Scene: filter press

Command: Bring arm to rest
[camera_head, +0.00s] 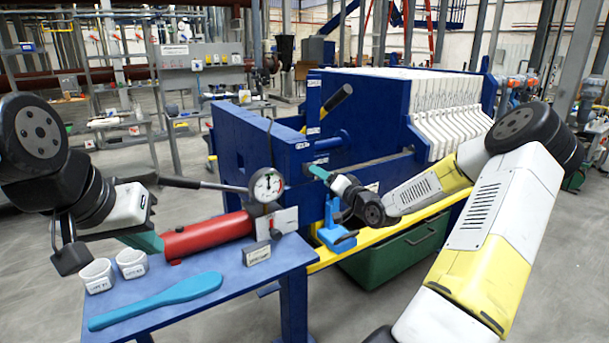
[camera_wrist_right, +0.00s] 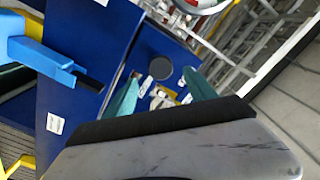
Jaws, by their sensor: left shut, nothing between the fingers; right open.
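My left gripper (camera_head: 148,241) comes in from the left, its teal fingers shut and empty, at the left end of the red cylinder (camera_head: 208,236) of the hand pump on the blue table. Whether they touch it I cannot tell. My right arm reaches in from the right across the front of the blue filter press (camera_head: 258,140). My right gripper (camera_head: 319,173) is beside the press frame, just right of the pressure gauge (camera_head: 266,186). In the right wrist view its teal fingers (camera_wrist_right: 160,98) are apart, with nothing held between them.
The blue table (camera_head: 255,278) carries two white cups (camera_head: 114,268), a teal paddle (camera_head: 157,301) and a small label block (camera_head: 257,254). A light-blue bracket (camera_head: 335,236) sits by the yellow rail below my right gripper. A green bin (camera_head: 400,252) stands under the press.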

